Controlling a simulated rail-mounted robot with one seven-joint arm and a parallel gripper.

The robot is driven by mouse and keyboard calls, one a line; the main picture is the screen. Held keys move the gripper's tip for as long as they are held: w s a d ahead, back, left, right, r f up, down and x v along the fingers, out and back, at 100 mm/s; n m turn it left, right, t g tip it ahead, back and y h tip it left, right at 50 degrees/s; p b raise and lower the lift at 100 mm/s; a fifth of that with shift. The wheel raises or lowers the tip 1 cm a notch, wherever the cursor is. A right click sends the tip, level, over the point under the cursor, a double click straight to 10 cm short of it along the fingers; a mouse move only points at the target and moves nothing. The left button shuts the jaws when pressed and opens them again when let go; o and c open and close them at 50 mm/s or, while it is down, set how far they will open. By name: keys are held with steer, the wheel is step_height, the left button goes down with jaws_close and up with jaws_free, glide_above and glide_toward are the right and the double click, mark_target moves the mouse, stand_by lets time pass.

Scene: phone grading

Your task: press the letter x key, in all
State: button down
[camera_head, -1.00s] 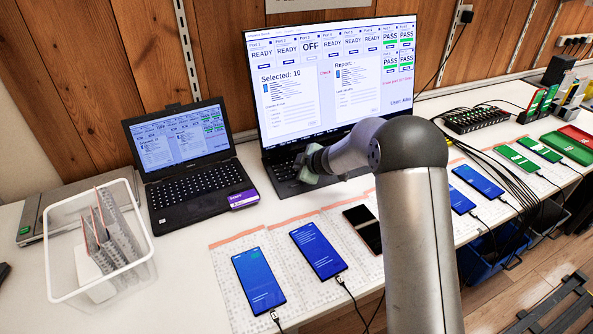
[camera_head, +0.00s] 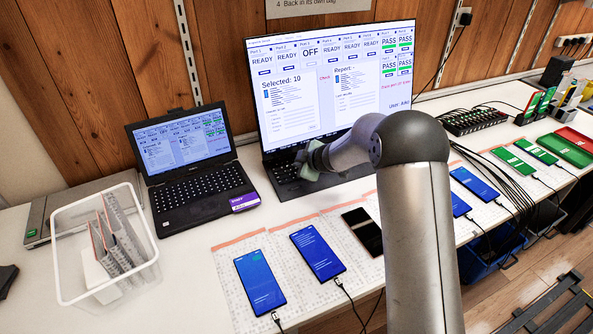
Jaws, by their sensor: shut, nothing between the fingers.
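The larger laptop stands at the back middle, its screen (camera_head: 330,85) lit with port tiles and two panels, "Selected: 10" and "Report". Its dark keyboard (camera_head: 284,174) lies in front of the screen and is partly hidden by my arm. My gripper (camera_head: 304,166) is over the left-middle part of this keyboard, shut, with nothing in it. It is close to the keys; whether it touches one I cannot tell. The letter x key cannot be made out at this size.
A smaller laptop (camera_head: 190,190) stands to the left with a purple card (camera_head: 244,201) at its corner. A white bin (camera_head: 104,290) is at the left. Phones, including a blue one (camera_head: 259,282), lie on mats in front. Cables (camera_head: 512,185) run at the right.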

steer(key=shift+s+d+r+p, duration=0.1)
steer(key=shift+s+r+p, duration=0.1)
steer(key=shift+r+p, duration=1.55)
steer(key=shift+r, duration=0.1)
